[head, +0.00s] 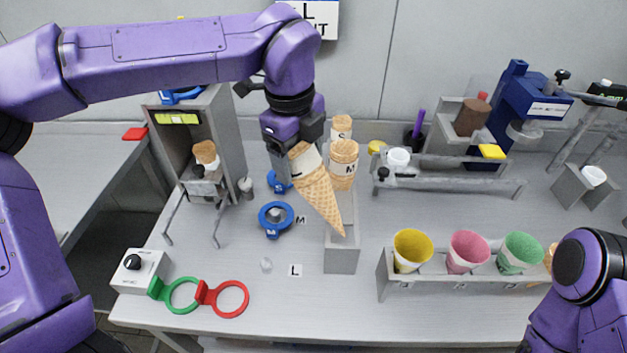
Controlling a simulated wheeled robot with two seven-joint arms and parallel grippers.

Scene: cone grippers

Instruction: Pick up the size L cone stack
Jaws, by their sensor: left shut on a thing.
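My left gripper (291,143) is shut on the size L cone stack (318,190), a waffle cone with a white band marked L. It holds the stack tilted, with the tip pointing down and to the right, in front of the grey cone stand (341,262). From this view I cannot tell whether the tip touches the stand. The M cone stack (343,167) and the S cone stack (341,127) stand upright behind it. My right arm shows at the lower right, but its gripper is out of view.
A rack with a yellow cup (412,250), a pink cup (468,251) and a green cup (520,252) stands at the right. Blue rings (276,219), a green ring (181,295) and a red ring (232,299) lie at the left. A grey frame holds another cone (206,153).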

